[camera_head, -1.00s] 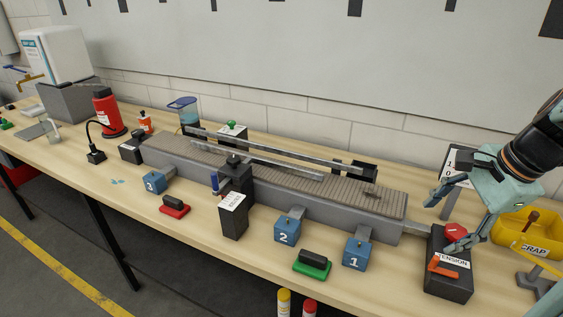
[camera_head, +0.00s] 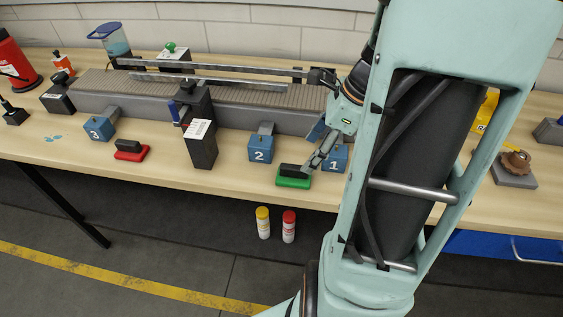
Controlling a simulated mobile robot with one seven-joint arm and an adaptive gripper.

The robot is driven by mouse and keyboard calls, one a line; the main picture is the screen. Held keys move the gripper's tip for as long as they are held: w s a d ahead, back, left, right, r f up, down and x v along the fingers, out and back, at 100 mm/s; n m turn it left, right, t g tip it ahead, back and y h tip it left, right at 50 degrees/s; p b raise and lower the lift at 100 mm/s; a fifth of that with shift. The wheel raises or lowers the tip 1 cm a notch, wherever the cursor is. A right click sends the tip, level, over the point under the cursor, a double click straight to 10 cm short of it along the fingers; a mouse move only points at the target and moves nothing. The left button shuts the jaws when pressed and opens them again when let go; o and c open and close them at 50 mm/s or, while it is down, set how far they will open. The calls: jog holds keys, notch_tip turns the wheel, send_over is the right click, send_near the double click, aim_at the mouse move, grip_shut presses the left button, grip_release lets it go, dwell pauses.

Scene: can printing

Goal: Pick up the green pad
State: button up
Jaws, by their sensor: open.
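The green pad (camera_head: 294,182) has a black grip on top and lies near the table's front edge, between and in front of blue boxes 2 and 1. My gripper (camera_head: 317,157) is just to its upper right, pointing down at it. A fingertip shows very close to the pad's right end; I cannot tell whether it touches. The jaws are open and hold nothing. The other finger is mostly hidden.
Blue box 2 (camera_head: 261,149) stands left of my gripper; blue box 1 (camera_head: 335,158) is partly hidden behind it. A red pad (camera_head: 131,150) lies farther left. The ribbed conveyor (camera_head: 240,94) runs behind.

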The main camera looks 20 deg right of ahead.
aim_at(296, 167)
jog(key=x, duration=0.4)
jog(key=shift+b+x, duration=0.5)
jog(key=shift+x, duration=2.25)
jog(key=shift+a+r, duration=0.1)
jog(key=shift+a, duration=0.1)
jog(key=c, duration=1.3)
